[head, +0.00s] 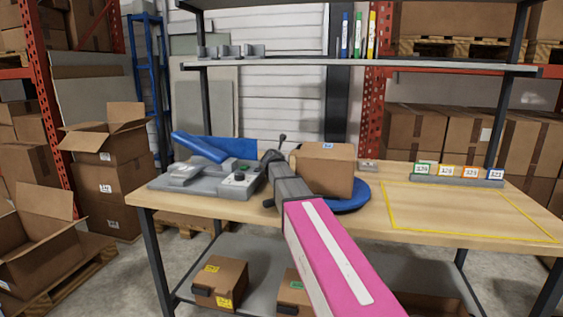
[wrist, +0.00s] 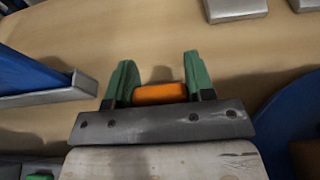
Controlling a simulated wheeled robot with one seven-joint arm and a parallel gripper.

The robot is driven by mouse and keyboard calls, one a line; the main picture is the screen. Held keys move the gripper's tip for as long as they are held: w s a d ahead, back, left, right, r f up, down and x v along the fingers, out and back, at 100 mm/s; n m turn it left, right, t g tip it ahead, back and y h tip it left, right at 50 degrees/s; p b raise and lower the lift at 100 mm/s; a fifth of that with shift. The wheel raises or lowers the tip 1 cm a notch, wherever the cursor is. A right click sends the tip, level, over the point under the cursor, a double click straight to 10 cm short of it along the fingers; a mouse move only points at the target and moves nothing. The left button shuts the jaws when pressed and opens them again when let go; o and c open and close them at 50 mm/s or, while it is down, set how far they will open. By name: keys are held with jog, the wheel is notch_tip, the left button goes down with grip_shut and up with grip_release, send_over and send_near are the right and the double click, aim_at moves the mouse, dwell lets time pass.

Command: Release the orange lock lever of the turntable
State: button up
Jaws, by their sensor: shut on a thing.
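The turntable is a blue disc (head: 357,198) on the wooden bench, with a cardboard box (head: 327,170) standing on it. Its blue edge (wrist: 280,112) shows at the right of the wrist view. The orange lock lever (wrist: 160,93) lies between the green fingers of my gripper (wrist: 159,85) in the wrist view. My gripper is shut on the lever, just left of the disc. In the head view my arm hides the lever and most of the gripper.
A grey machine (head: 205,183) with a blue chute and buttons stands close on the left. A yellow outlined area (head: 470,212) on the right is clear. A rack of coloured number cards (head: 458,178) stands behind it. A shelf (head: 300,65) spans above the bench.

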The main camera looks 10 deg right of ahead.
jog(key=shift+s+a+r+t+h, duration=0.15)
jog(key=shift+s+t+h, duration=0.2)
jog(key=shift+t, duration=0.35)
jog(key=shift+s+a+r+t+h, duration=0.1)
jog(key=shift+s+t+h, duration=0.25)
jog(key=shift+t, duration=0.35)
jog(key=shift+s, duration=0.1)
jog(key=o, duration=1.3)
jog(key=shift+r, duration=0.1)
jog(key=v, duration=1.1)
jog(key=shift+d, duration=0.1)
